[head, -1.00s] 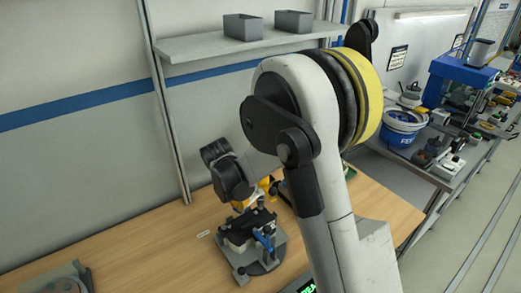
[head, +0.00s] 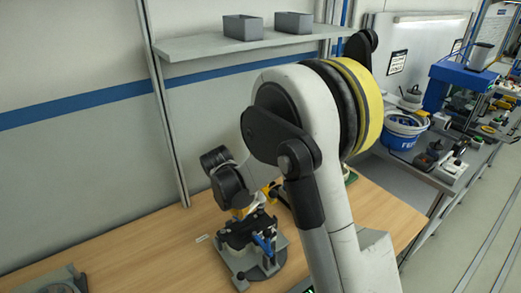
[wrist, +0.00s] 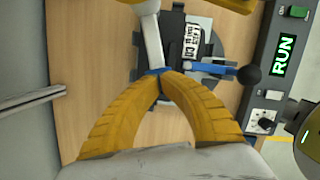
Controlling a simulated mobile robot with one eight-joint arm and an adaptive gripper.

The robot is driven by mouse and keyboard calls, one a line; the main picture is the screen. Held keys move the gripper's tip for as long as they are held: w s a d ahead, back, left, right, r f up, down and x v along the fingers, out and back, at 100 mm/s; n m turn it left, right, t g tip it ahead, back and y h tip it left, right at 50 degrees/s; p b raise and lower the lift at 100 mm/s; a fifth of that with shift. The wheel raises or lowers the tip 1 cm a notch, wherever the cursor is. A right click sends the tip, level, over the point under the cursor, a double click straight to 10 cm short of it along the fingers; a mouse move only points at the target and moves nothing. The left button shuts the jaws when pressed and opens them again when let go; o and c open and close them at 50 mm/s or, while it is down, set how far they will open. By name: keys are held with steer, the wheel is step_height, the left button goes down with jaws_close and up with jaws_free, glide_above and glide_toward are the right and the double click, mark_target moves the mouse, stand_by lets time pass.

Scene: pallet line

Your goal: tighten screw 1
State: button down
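My gripper (wrist: 157,74) has curved yellow fingers, with their tips closed together around a slim white tool (wrist: 152,40) with a blue collar, which looks like a screwdriver. The tool reaches over a dark clamping fixture (wrist: 172,30). In the head view the fixture (head: 240,234) stands on the wooden bench, with a blue lever (head: 264,244) at its front. My wrist is just above and behind it there, and my gripper is mostly hidden. The screws are too small or hidden to tell apart, and I cannot tell whether the tool touches one.
A control box with a lit RUN display (wrist: 284,55) lies right of the fixture in the wrist view. A grey part (head: 52,281) lies at the bench's front left. Grey bins (head: 243,27) sit on the shelf.

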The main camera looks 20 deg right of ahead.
steer(key=shift+f+b, duration=0.65)
steer(key=shift+b, duration=0.6)
stand_by(1.0)
steer(key=shift+r, duration=0.15)
stand_by(0.8)
steer(key=shift+w+d+r+p+v, duration=0.15)
steer(key=shift+d+p+v, duration=0.15)
steer(key=shift+p+v, duration=0.9)
steer(key=shift+w+d+p+v, duration=0.25)
steer(key=shift+p+v, duration=0.4)
steer(key=shift+v, duration=1.05)
steer(key=shift+w+d+r+p+v, duration=0.1)
steer(key=shift+d+p+v, duration=0.25)
steer(key=shift+p+v, duration=0.85)
steer(key=shift+r+b, duration=0.2)
steer(key=shift+b, duration=0.1)
steer(key=s+r+m+t+y+b, duration=0.1)
steer(key=s+r+m+t+b, duration=0.2)
steer(key=s+m+b, duration=0.75)
steer(key=s+f+m+t+y+b, duration=0.1)
steer(key=s+f+m+b, duration=0.4)
steer(key=s+m, duration=0.6)
steer(key=shift+s+f+m+t, duration=0.25)
steer(key=shift+m+t, duration=0.65)
steer(key=shift+m, duration=0.25)
